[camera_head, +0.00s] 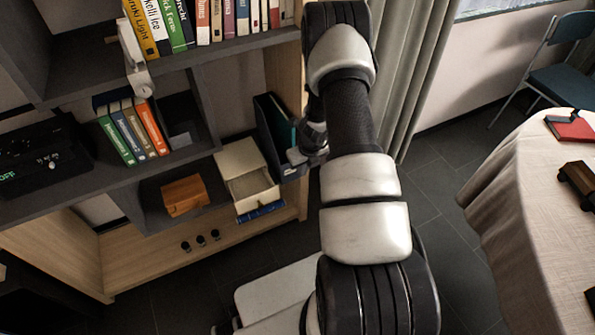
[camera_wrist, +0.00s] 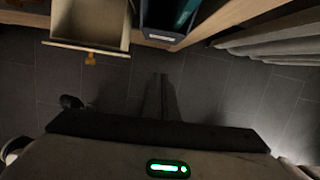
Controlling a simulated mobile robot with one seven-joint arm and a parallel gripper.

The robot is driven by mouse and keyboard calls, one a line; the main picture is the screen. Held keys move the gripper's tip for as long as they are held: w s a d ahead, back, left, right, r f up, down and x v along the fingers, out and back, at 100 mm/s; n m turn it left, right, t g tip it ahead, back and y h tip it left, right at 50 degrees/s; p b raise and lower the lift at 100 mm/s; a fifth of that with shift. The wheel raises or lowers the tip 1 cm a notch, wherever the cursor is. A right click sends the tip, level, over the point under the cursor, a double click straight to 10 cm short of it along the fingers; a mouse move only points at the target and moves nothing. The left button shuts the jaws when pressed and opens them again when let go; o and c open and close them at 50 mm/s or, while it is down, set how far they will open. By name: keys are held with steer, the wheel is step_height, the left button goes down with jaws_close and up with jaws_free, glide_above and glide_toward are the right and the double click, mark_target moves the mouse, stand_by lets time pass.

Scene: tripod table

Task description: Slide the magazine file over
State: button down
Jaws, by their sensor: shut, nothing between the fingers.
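The magazine file (camera_head: 270,129) is a dark upright holder at the right end of the shelf, with a teal item inside. Its front carries a pale label. In the wrist view the magazine file (camera_wrist: 161,37) is at the top centre, with the label low on its front. My gripper (camera_head: 296,156) is by the file's front right side in the head view, and my arm hides part of that area. In the wrist view the fingers of my gripper (camera_wrist: 160,77) are together and empty, below the file in the picture. I cannot tell whether they touch it.
A cream drawer box (camera_head: 240,159) with its drawer open (camera_wrist: 88,46) stands just left of the file. A wooden side panel (camera_head: 282,70) and a curtain (camera_head: 408,75) are to the right. Books (camera_head: 133,130) and a wooden box (camera_head: 185,195) are farther left.

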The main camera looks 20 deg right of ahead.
mark_target(294, 172)
steer(key=w+f+b, duration=0.1)
steer(key=f, duration=0.1)
steer(key=w+f+b, duration=0.1)
steer(key=w+f, duration=0.1)
steer(key=f, duration=0.1)
steer(key=w+f, duration=0.2)
steer(key=f, duration=0.1)
steer(key=shift+a+f+b, duration=0.25)
steer(key=shift+b, duration=0.15)
steer(key=shift+w+r, duration=0.1)
steer(key=shift+w, duration=0.45)
